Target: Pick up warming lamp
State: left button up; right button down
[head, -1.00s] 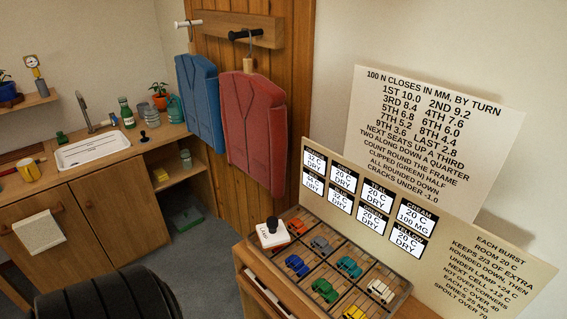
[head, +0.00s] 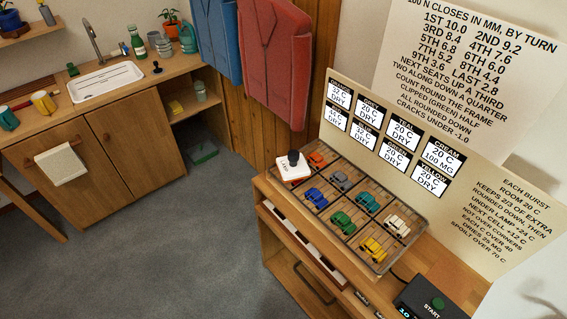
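The warming lamp appears to be the small white block with a black knob on top (head: 292,168); the dark lettering on its front is too small to read surely. It stands upright at the far left corner of a gridded tray (head: 378,268), close beside an orange-red toy car (head: 317,159). Neither of my grippers shows in the head view, and nothing touches the lamp.
The tray holds several toy cars, including a blue one (head: 316,198) and a yellow one (head: 374,248). A sign board (head: 470,190) rises behind it. A black START box (head: 432,302) stands at the right. A sink counter (head: 85,100) is at left, with open floor (head: 190,240) between.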

aim_at(293, 167)
jog(key=k+l+z, duration=0.1)
jog(key=z, duration=0.25)
jog(key=l+z, duration=0.35)
jog(key=k+l+z, duration=0.1)
jog(key=z, duration=0.25)
jog(key=i+l, duration=0.05)
jog(key=l, duration=0.05)
